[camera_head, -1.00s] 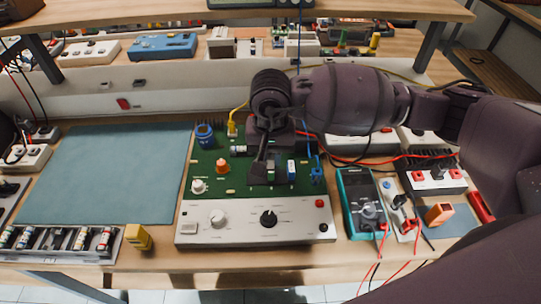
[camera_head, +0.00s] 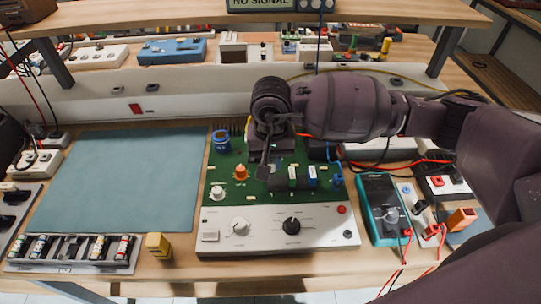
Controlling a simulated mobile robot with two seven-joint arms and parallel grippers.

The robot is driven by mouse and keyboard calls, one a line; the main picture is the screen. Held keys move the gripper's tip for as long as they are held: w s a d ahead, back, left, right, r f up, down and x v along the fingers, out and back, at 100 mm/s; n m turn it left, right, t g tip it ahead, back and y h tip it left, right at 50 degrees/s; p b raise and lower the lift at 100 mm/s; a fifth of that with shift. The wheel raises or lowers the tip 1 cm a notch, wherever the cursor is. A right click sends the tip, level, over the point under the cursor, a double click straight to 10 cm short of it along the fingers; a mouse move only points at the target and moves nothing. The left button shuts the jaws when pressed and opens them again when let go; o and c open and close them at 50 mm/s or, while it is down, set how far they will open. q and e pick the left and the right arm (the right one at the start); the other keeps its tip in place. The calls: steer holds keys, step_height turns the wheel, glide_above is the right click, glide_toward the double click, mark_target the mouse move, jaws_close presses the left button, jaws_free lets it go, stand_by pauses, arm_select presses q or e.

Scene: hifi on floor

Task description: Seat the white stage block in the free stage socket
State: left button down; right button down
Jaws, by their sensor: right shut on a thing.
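My right gripper (camera_head: 265,168) points down over the green circuit board (camera_head: 265,190), its arm coming in from the right. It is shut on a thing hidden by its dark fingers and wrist. I cannot make out a white stage block in its jaws or a free socket below. To its right, a pale block with green (camera_head: 291,177) and a blue-and-white block (camera_head: 311,176) stand upright on the board. To its left are an orange part (camera_head: 240,172), a white knob-like part (camera_head: 217,193) and a blue ring-shaped part (camera_head: 222,141). My left gripper is not in view.
A white control panel (camera_head: 265,232) with knobs fronts the board. A teal multimeter (camera_head: 383,207) and red leads lie at right. A blue-grey mat (camera_head: 125,180) is clear at left. A component tray (camera_head: 75,262) and yellow block (camera_head: 158,244) sit at the front.

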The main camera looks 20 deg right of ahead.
mark_target(271, 183)
steer(key=shift+f+b, duration=0.75)
steer(key=shift+f, duration=1.35)
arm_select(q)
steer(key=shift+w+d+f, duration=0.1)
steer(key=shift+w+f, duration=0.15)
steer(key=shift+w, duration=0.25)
arm_select(e)
steer(key=shift+f, duration=0.2)
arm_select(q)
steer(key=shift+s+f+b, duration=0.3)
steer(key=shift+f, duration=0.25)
